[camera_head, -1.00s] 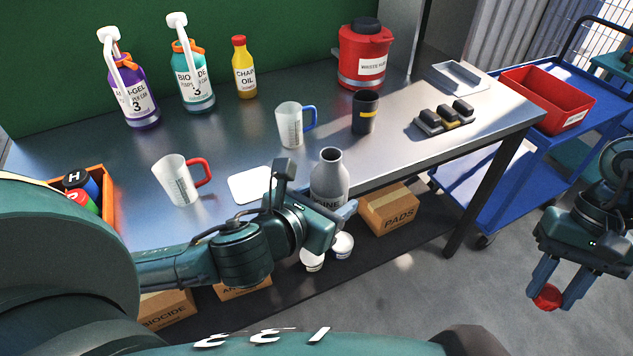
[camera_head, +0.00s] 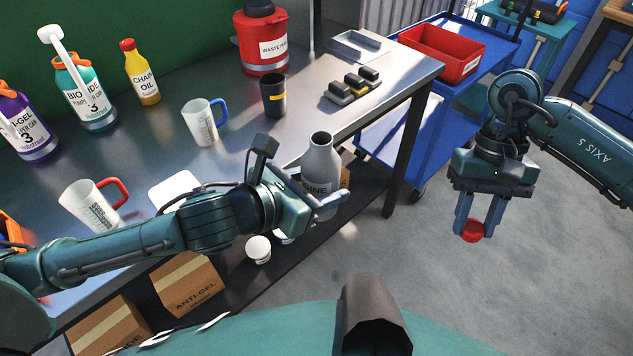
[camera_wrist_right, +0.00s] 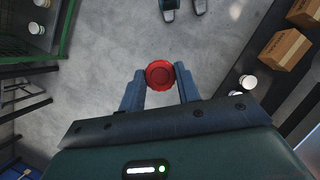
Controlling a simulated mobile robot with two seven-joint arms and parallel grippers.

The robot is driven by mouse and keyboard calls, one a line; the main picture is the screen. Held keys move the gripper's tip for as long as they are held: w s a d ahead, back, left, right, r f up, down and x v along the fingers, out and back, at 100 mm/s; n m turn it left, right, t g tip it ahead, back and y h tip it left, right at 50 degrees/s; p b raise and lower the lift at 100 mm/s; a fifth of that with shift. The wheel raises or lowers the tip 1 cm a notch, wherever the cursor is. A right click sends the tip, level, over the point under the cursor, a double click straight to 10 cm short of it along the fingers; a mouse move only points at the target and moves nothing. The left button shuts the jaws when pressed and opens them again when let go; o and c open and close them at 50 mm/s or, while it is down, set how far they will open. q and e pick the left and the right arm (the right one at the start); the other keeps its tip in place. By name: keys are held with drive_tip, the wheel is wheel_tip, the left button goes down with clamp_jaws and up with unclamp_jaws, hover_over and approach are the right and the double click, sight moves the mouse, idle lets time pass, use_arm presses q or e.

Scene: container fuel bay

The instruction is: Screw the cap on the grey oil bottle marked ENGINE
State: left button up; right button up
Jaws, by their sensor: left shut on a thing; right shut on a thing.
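In the right wrist view the red cap (camera_wrist_right: 160,74) sits between the two fingertips.
The steel bench (camera_head: 240,160) carries two measuring jugs, a dark cup (camera_head: 273,95), a red waste can (camera_head: 262,45) and several bottles at the back. A blue cart (camera_head: 400,125) with a red bin (camera_head: 441,52) stands beyond. Floor between bottle and right gripper is open.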

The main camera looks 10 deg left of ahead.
drive_tip(key=w+a+r+m+t+y, duration=0.1)
drive_tip(key=w+a+r+m+y, duration=0.25)
drive_tip(key=a+r+m, duration=0.55)
drive_tip(key=m+t, duration=0.2)
drive_tip(key=m, duration=0.4)
approach(312, 142)
drive_tip(key=shift+w+a+r+y, duration=0.1)
drive_tip(key=shift+a+y, duration=0.1)
drive_tip(key=shift+y, duration=0.25)
drive_tip(key=shift+a+r, duration=0.4)
drive_tip(key=shift+a, duration=0.05)
drive_tip(key=shift+f, duration=0.1)
drive_tip(key=shift+f, duration=1.9)
drive_tip(key=shift+f, duration=0.85)
drive_tip(key=shift+f, duration=0.55)
